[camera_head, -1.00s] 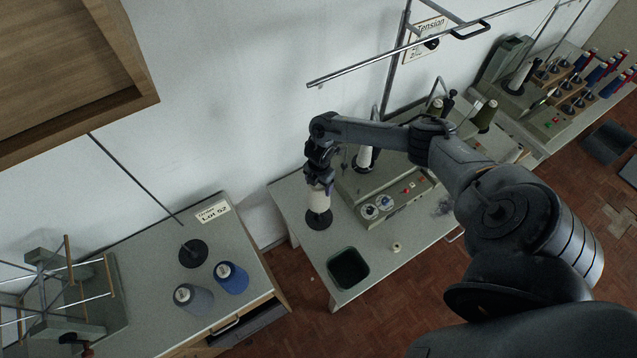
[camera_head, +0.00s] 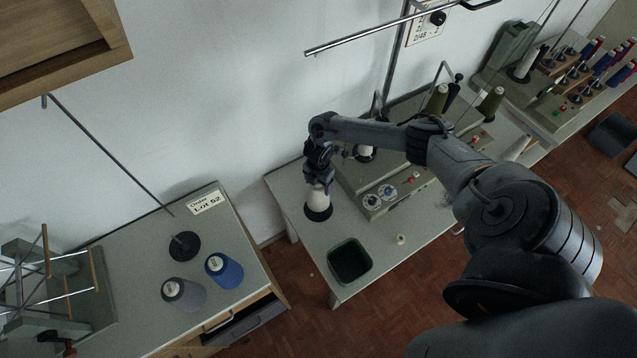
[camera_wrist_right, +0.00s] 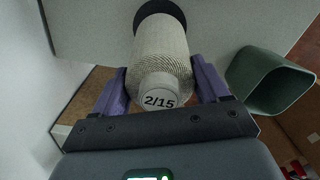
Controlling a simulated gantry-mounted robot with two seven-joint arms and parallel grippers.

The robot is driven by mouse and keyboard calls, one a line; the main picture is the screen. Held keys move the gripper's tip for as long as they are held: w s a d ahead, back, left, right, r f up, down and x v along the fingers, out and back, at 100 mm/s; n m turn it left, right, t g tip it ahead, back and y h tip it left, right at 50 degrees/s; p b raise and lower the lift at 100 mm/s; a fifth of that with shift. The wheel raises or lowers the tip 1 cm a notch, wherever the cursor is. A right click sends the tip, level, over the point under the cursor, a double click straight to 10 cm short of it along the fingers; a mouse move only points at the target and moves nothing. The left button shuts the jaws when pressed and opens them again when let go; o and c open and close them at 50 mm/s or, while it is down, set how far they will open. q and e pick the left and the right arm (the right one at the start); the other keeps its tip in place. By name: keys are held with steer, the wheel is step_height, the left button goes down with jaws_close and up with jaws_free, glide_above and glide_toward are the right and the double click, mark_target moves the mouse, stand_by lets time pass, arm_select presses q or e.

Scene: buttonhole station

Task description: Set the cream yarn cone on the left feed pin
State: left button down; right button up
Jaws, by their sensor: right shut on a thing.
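The cream yarn cone (camera_head: 317,198) is upright at a black round disc (camera_head: 318,213) at the left end of the machine table. My right gripper (camera_head: 319,186) is shut on it from above. In the right wrist view the cone (camera_wrist_right: 161,52), with a "2/15" label on its near end, is between the purple fingers of my right gripper (camera_wrist_right: 160,76). The black disc (camera_wrist_right: 165,9) shows behind the cone's far end. The cone hides any pin there, and I cannot tell whether its base touches the disc. My left gripper is out of view.
A green bin (camera_head: 349,262) and a small spool (camera_head: 400,239) are in front of the machine. Another cream cone (camera_head: 365,154) stands behind my right gripper. The left table has a grey cone (camera_head: 184,294), a blue cone (camera_head: 224,270) and an empty black pin stand (camera_head: 184,246).

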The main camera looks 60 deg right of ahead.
steer(key=shift+f+b, duration=1.2)
steer(key=shift+f, duration=0.5)
steer(key=shift+f+b, duration=0.3)
steer(key=shift+f, duration=0.1)
steer(key=shift+f, duration=0.2)
steer(key=shift+f+b, duration=0.35)
steer(key=shift+b, duration=0.05)
steer(key=o, duration=1.6)
steer(key=shift+c, duration=0.2)
steer(key=shift+r, duration=0.1)
